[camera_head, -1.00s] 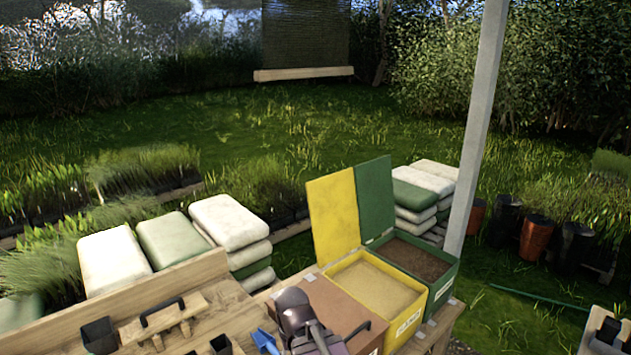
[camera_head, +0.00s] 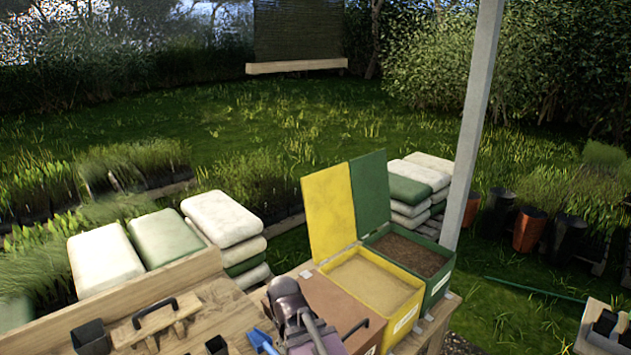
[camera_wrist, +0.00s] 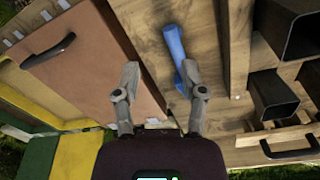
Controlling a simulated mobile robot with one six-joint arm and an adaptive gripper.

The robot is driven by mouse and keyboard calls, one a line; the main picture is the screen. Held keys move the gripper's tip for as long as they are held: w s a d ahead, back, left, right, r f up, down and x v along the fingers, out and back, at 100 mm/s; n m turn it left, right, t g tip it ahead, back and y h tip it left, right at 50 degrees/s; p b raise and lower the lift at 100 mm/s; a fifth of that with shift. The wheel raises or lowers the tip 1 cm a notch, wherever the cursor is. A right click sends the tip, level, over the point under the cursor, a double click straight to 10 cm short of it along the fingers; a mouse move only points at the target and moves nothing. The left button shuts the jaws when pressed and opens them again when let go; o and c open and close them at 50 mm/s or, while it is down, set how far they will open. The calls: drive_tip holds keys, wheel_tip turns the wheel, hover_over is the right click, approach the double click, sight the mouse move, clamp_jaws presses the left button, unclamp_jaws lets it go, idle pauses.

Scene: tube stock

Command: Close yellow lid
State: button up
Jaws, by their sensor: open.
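The yellow lid (camera_head: 328,212) stands open, leaning back slightly, at the rear of the yellow box (camera_head: 406,318), which holds sandy material. In the wrist view, part of the yellow lid (camera_wrist: 80,158) shows at the lower left. My gripper (camera_wrist: 160,74) is open and empty, its two fingers apart above the wooden bench beside a brown lid. In the head view my dark wrist is in front of the brown box, left of the yellow box; the fingertips are not clear there. The gripper is apart from the yellow lid.
A green lid (camera_head: 370,192) stands open beside the yellow one, on a green box (camera_head: 436,290) of soil. The brown lid (camera_head: 335,305) with a black handle lies closed. A blue tool (camera_wrist: 176,45) lies on the bench. A grey post (camera_head: 472,130) rises behind the boxes.

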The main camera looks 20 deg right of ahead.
sight(316, 179)
drive_tip(key=w+d+r+n+t+h+b, duration=0.1)
drive_tip(key=w+d+n+h+b, duration=0.55)
drive_tip(key=w, duration=0.75)
drive_tip(key=w+d+r+n+t+h+b, duration=0.1)
drive_tip(key=w+d+n+t+h, duration=0.3)
drive_tip(key=w+d, duration=0.75)
drive_tip(key=w+r+n+t+h+b, duration=0.1)
drive_tip(key=w+r+n+h, duration=0.2)
drive_tip(key=w, duration=0.5)
drive_tip(key=w+r+n+t+h+b, duration=0.1)
drive_tip(key=w+r+n+h+b, duration=0.1)
drive_tip(key=w, duration=0.7)
drive_tip(key=w+r+n+h+b, duration=0.2)
drive_tip(key=w+r+n+h, duration=0.3)
drive_tip(key=w, duration=0.3)
drive_tip(key=shift+w+d+r+n+t, duration=0.2)
drive_tip(key=shift+w+r+n+t, duration=0.15)
drive_tip(key=shift+n, duration=0.4)
drive_tip(key=shift+d, duration=0.1)
drive_tip(key=p+x, duration=0.5)
drive_tip(key=x, duration=0.8)
drive_tip(key=shift+w+d, duration=0.15)
drive_tip(key=shift+d, duration=0.15)
